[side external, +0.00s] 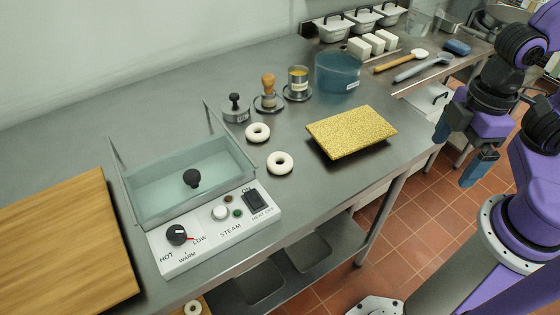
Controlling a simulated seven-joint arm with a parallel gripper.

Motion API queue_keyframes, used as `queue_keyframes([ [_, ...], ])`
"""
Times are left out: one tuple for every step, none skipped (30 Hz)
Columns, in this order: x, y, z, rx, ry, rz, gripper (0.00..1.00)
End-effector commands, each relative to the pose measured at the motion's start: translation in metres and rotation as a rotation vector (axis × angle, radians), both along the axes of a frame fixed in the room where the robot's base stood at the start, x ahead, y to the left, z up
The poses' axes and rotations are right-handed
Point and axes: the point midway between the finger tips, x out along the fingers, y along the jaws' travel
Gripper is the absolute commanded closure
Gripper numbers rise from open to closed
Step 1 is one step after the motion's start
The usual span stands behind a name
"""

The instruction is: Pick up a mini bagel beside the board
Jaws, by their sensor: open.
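Two pale ring-shaped mini bagels lie apart on the steel counter: the farther bagel (248,133) and the nearer bagel (271,165). Both are left of a rectangular board (351,131) with a speckled golden surface. My gripper (459,154) hangs at the right, beyond the counter's right edge, well away from both bagels and the board. Its blue fingers are apart, with nothing seen between them.
A steamer with a shallow basin (190,178) and control panel (215,228) stands left of the bagels. A wooden board (60,245) lies far left. A lidded pot (236,108), wooden-handled tool (268,88), tin (298,80) and blue tub (338,72) stand behind the bagels.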

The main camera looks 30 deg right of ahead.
Motion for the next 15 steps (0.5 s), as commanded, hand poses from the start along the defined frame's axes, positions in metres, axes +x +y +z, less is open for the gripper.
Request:
queue_keyframes([
  [0.003,0.003,0.001,0.0,0.001,-0.023,0.0],
  [0.006,0.005,0.002,0.001,0.001,-0.048,0.0],
  [0.011,0.009,0.003,-0.001,0.003,-0.091,0.0],
  [0.015,0.013,0.004,-0.001,0.004,-0.133,0.0],
  [0.021,0.018,0.006,0.001,0.005,-0.182,0.0],
  [0.029,0.025,0.008,0.001,0.006,-0.259,0.0],
  [0.036,0.03,0.01,0.0,0.008,-0.322,0.0],
  [0.043,0.036,0.012,0.0,0.01,-0.39,0.0],
  [0.053,0.044,0.014,0.0,0.012,-0.482,0.0],
  [0.06,0.05,0.016,0.0,0.014,-0.551,0.0],
  [0.067,0.056,0.018,0.0,0.015,-0.62,0.0],
  [0.077,0.064,0.02,0.0,0.017,-0.713,0.0],
  [0.084,0.07,0.021,-0.001,0.019,-0.781,0.0],
  [0.091,0.075,0.023,0.0,0.02,-0.85,0.0],
  [0.101,0.083,0.024,0.0,0.022,-0.942,0.0],
])
